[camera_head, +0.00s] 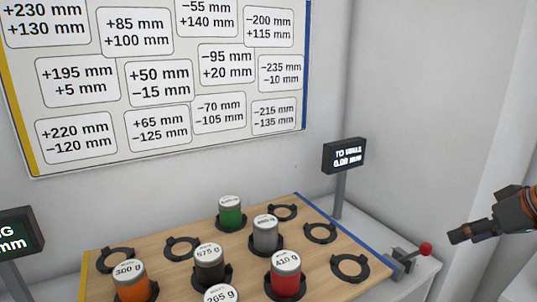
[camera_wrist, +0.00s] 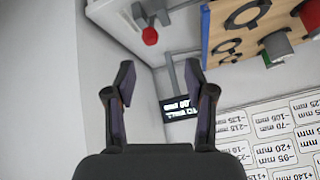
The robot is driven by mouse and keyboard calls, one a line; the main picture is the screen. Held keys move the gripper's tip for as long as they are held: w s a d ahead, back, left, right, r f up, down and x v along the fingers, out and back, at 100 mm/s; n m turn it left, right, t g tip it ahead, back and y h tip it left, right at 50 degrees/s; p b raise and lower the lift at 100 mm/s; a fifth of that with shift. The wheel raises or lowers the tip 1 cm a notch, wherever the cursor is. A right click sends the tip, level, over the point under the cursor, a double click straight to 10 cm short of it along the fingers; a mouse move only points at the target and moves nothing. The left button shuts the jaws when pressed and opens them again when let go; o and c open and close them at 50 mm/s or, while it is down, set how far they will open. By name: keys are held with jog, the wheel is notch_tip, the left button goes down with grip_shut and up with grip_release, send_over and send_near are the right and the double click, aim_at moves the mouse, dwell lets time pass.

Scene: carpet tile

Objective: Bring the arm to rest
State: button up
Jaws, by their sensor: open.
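My gripper (camera_wrist: 158,80) shows in the wrist view with its two dark fingers spread apart and nothing between them. In the head view my gripper (camera_head: 458,236) comes in from the right edge, to the right of the board and in the air near the red-knobbed lever (camera_head: 424,250). The lever also shows in the wrist view (camera_wrist: 149,36), beyond the fingers. The gripper appears apart from it.
A wooden board (camera_head: 150,252) holds several weights, among them orange (camera_head: 131,284), black (camera_head: 209,268), grey (camera_head: 265,235), green (camera_head: 230,213) and red (camera_head: 286,276). Some black rings (camera_head: 350,267) are empty. A small display (camera_head: 344,155) stands behind; a number chart (camera_head: 160,90) hangs above.

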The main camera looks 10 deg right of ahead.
jog(key=s+a+r+n+g+p, duration=0.1)
jog(key=a+r+g+p, duration=0.1)
jog(key=a+r+p, duration=0.5)
jog(key=s+a+n+g+p, duration=0.15)
jog(key=a+p, duration=0.35)
jog(key=a, duration=0.7)
jog(key=s+a+m+g+h+p, duration=0.1)
jog(key=s+a+g+p, duration=0.1)
jog(key=s+p, duration=0.4)
jog(key=s+a+m+g+h+p, duration=0.1)
jog(key=s+a+m+g+p, duration=0.1)
jog(key=s+p, duration=0.5)
jog(key=shift+s+a+r+g+h, duration=0.4)
jog(key=shift+s+a+g, duration=0.25)
jog(key=shift+s+a, duration=0.5)
